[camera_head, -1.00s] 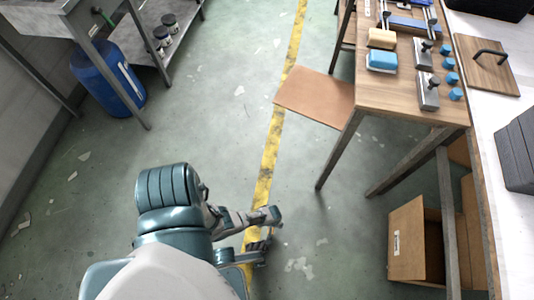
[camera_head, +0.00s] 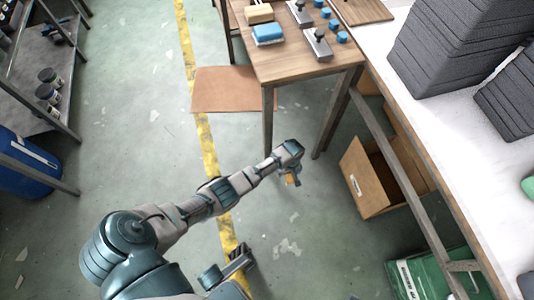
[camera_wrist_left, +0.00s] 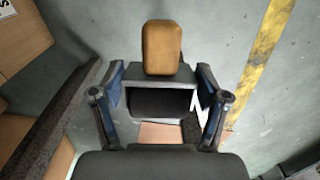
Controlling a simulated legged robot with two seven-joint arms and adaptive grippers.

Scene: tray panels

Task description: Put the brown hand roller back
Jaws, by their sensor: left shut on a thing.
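The brown hand roller (camera_wrist_left: 162,48) shows its brown rounded block at the top middle of the left wrist view, with a dark part (camera_wrist_left: 160,103) below it. My left gripper (camera_wrist_left: 160,92) has its two blue-padded fingers on either side of that dark part and is shut on the roller. In the head view my left gripper (camera_head: 287,152) is in front of the wooden table, lower in the picture than its edge. A small orange-brown part of the roller (camera_head: 293,180) shows below it; the rest is hidden.
The wooden table (camera_head: 282,67) carries a tan block (camera_head: 258,14), a blue block (camera_head: 268,34), metal tools (camera_head: 318,44) and several blue knobs (camera_head: 342,38). Dark foam stacks (camera_head: 450,50) stand on the white counter (camera_head: 450,150). An open cardboard box (camera_head: 365,178) is below.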

